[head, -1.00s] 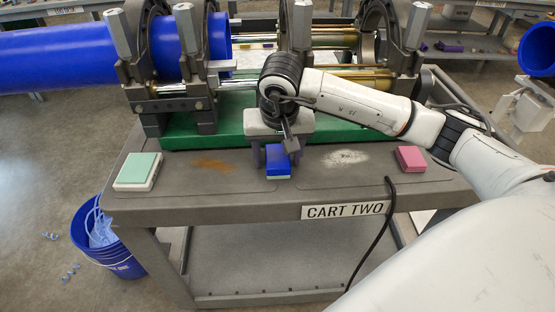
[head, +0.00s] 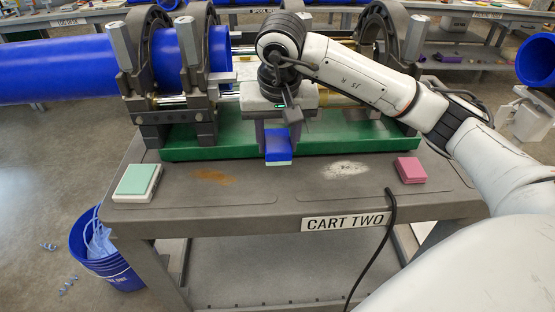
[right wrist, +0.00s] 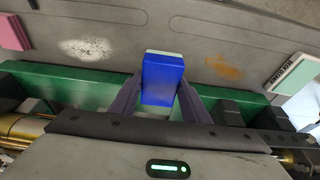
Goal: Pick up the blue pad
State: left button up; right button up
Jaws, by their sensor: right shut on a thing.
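The blue pad (head: 278,146) is between the fingers of my right gripper (head: 277,140), above the grey cart top. It has a pale green layer along its far side in the right wrist view. In the right wrist view the blue pad (right wrist: 163,80) sits between the two dark fingers of my right gripper (right wrist: 162,98), which are shut on its sides. My left gripper is not in view.
A green-and-white pad (head: 137,182) lies at the cart's left and a pink pad (head: 410,170) at its right. A brown stain (head: 213,177) and white powder (head: 345,169) mark the cart top. The green-based pipe machine (head: 190,150) stands behind. A blue bucket (head: 105,255) is on the floor.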

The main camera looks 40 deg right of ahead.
aim_at(277, 141)
notch_tip(277, 141, up, 20)
jog(key=p, duration=0.4)
jog(key=shift+r, duration=0.15)
